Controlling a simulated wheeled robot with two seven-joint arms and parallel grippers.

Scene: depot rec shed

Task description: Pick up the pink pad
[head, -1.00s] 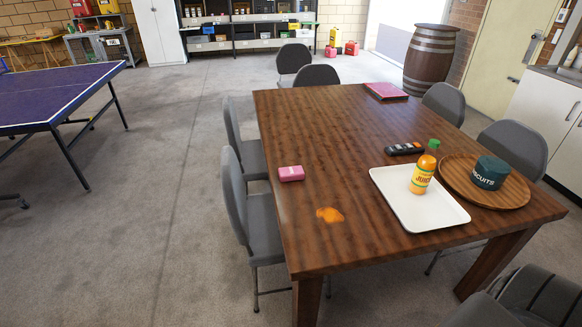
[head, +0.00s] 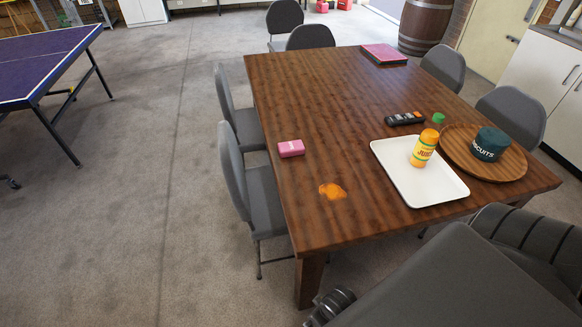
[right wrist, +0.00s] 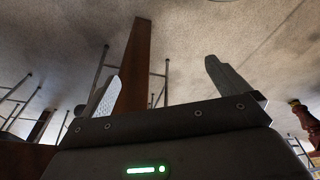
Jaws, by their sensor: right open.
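The pink pad (head: 291,148) is a small block lying flat on the wooden table (head: 310,95), near its left edge, left of the middle. In the right wrist view my right gripper (right wrist: 166,85) is open, with its two fingers well apart and nothing held between them. A brown table leg (right wrist: 135,65) shows behind the gap, with floor and chair legs around. The pad is not in that view. In the head view my right arm fills the lower right, at the table's near edge and clear of the pad. My left gripper is not in view.
A white tray (head: 450,190) holds a juice bottle (head: 424,150). A round wooden tray (head: 510,170) holds a biscuit tin (head: 489,145). Grey chairs (head: 232,165) line the left side.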

